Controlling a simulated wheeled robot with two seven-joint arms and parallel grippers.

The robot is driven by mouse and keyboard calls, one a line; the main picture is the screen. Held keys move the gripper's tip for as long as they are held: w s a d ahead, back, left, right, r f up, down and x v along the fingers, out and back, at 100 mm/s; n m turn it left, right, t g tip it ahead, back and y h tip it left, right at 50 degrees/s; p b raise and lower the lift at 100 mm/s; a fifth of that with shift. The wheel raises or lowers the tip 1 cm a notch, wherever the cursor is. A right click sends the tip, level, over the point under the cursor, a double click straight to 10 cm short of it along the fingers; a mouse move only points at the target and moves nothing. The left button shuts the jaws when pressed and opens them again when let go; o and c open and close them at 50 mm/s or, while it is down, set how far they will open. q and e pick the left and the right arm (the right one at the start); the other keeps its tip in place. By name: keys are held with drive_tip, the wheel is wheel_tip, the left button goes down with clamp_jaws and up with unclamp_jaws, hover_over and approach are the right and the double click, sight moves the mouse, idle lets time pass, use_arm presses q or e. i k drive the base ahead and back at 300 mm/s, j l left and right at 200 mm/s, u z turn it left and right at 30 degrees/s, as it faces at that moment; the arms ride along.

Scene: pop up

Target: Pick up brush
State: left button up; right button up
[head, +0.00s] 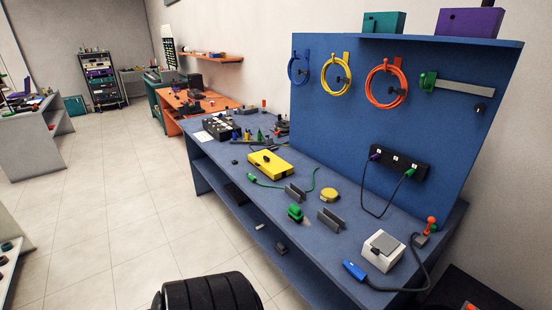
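A small green object (295,212) with a pale tip lies near the front edge of the blue workbench (335,262), between two grey upright brackets. It may be the brush, but it is too small to tell. No other thing in the head view is clearly a brush. Neither of my grippers is in view.
Grey brackets (331,220) stand beside the green object. A yellow box (270,163), a yellow round piece (330,195) and a white-grey box (383,249) sit on the bench. A blue-handled tool (354,270) with a cable lies at its front edge. The tiled floor (110,215) at left is clear.

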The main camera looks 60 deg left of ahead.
sight(294, 212)
drive_tip(key=u, duration=1.9)
